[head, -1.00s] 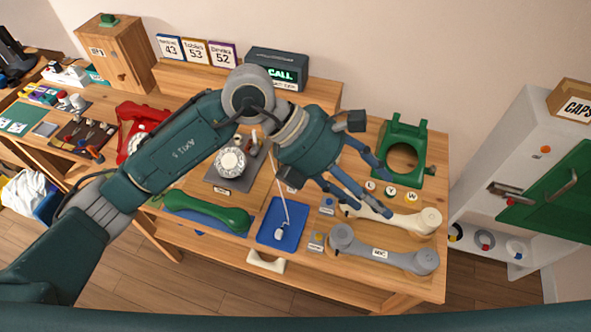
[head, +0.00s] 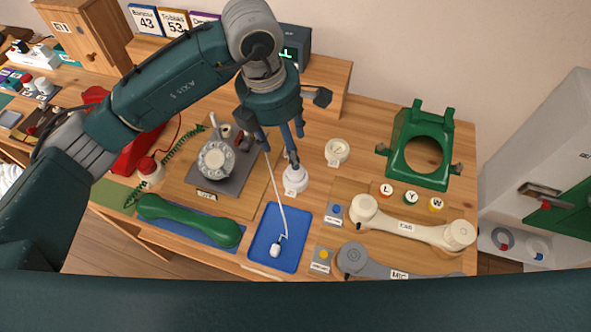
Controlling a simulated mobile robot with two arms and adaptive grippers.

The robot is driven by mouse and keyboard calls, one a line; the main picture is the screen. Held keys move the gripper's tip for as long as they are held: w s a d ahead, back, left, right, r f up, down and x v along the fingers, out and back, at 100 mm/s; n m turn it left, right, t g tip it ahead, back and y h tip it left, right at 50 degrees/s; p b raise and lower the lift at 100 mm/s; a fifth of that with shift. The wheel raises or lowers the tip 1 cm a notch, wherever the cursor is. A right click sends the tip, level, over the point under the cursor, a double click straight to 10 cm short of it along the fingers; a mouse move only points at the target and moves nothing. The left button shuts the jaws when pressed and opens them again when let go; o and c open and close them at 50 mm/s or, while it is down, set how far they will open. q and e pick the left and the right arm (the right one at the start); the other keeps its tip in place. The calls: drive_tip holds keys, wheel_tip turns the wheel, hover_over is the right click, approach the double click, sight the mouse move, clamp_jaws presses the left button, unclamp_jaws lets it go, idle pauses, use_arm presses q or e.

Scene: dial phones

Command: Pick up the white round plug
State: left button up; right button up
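A small white rounded plug (head: 275,250) lies on the blue tray (head: 262,259), with a thin white cord running up from it. My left gripper (head: 279,148) is above the table, behind the tray, with its fingers apart and pointing down. A white round-based piece with a narrow top (head: 295,180) stands just below its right fingers; I cannot tell whether they touch it. The gripper is well away from the plug on the tray. My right gripper is not in view.
A grey dial phone (head: 216,160) stands left of the gripper, with a green handset (head: 188,220) in front. A white round cup-like piece (head: 337,151) is to the right. Cream (head: 411,228) and grey (head: 375,266) handsets lie at the right front, near a green phone housing (head: 420,147).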

use_arm(q)
drive_tip(key=p, duration=0.1)
hover_over(291, 173)
wheel_tip(291, 173, down, 5)
drive_tip(key=shift+w+a+r, duration=0.1)
drive_tip(key=shift+f, duration=0.65)
drive_tip(key=f+p, duration=0.1)
drive_tip(key=f, duration=0.1)
drive_tip(key=d+f+p, duration=0.1)
drive_tip(key=f, duration=0.1)
drive_tip(key=shift+w+f, duration=0.15)
drive_tip(key=shift+f, duration=0.45)
drive_tip(key=shift+c, duration=0.2)
drive_tip(key=c, duration=1.1)
